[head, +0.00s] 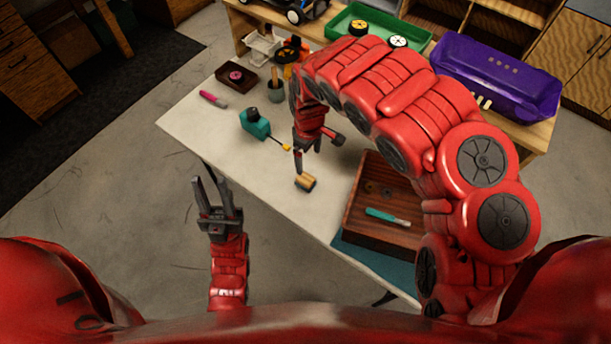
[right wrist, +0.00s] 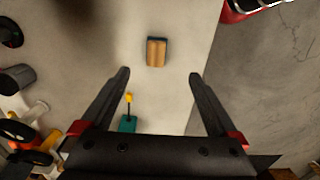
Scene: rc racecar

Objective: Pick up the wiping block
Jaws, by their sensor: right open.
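The wiping block (head: 305,182), a small tan block with a dark base, lies on the pale table top near its front edge. In the right wrist view the block (right wrist: 156,52) sits beyond the fingertips, roughly midway between them, with nothing touching it. My right gripper (head: 306,158) is open and empty above the table, close to the block in the head view. Its two dark fingers (right wrist: 160,76) stand wide apart in the right wrist view. My left gripper (head: 213,180) is off the table's front edge, its fingers spread and empty.
A teal tool (head: 256,123) with a yellow tip lies behind the block. A brown wooden tray (head: 350,222) holding a teal-handled item (head: 387,216) is at right. A pink marker (head: 213,98) and a small dark tray (head: 224,85) lie at far left. Bare table surrounds the block.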

